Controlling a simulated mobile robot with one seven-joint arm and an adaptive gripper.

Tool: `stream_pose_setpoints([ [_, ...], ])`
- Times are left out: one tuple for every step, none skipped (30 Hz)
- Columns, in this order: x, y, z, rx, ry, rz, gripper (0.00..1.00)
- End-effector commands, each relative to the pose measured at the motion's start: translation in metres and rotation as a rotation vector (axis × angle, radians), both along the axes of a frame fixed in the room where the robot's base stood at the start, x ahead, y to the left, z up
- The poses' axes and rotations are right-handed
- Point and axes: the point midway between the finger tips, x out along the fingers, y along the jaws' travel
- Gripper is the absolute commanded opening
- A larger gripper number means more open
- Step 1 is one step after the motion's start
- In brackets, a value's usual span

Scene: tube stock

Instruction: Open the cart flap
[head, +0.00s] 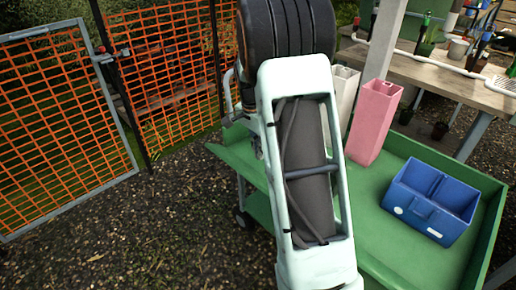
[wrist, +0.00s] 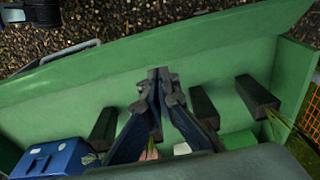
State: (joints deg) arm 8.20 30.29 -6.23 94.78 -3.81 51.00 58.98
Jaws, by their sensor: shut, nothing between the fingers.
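The green cart (head: 400,255) stands in the right half of the head view. Its left side panel, the flap (head: 240,158), slants outward there, and my arm covers part of it. In the wrist view the flap (wrist: 130,55) runs as a long green panel across the top, rising to the right. My gripper (wrist: 160,75) is shut and empty, with its tips over the green panels near the flap. I cannot tell whether the tips touch it. My gripper is hidden behind my arm in the head view.
A blue caddy (head: 430,200), a pink bin (head: 374,120) and a white bin (head: 343,95) stand in the cart. Several dark blocks (wrist: 257,95) show in the wrist view. An orange mesh fence (head: 60,120) stands left, a bench (head: 450,75) behind. Gravel (head: 150,220) left of the cart is clear.

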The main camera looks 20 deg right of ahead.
Motion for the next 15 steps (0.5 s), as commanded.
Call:
stream_pose_setpoints([
  [0.0,-0.001,-0.016,0.001,0.004,-0.001,0.0],
  [0.0,-0.002,-0.022,0.001,0.003,0.0,0.0],
  [0.0,-0.003,-0.031,0.002,0.004,0.0,0.0],
  [0.001,-0.004,-0.037,0.001,0.003,0.0,0.0],
  [0.001,-0.005,-0.043,0.001,0.003,-0.001,0.0],
  [0.001,-0.006,-0.05,0.001,0.003,-0.001,0.0],
  [0.001,-0.002,-0.054,0.001,0.003,0.002,0.0],
  [-0.001,0.002,-0.058,0.001,0.003,0.003,0.0],
  [-0.002,0.005,-0.062,0.001,0.004,0.004,0.0],
  [-0.003,0.007,-0.065,0.0,0.003,0.004,0.0],
  [-0.003,0.01,-0.067,0.0,0.002,0.003,0.0],
  [-0.005,0.012,-0.07,0.0,0.003,0.004,0.0],
  [-0.005,0.014,-0.072,0.0,0.003,0.004,0.0],
  [-0.006,0.015,-0.074,0.0,0.003,0.004,0.0],
  [-0.006,0.016,-0.075,0.0,0.002,0.003,0.0],
])
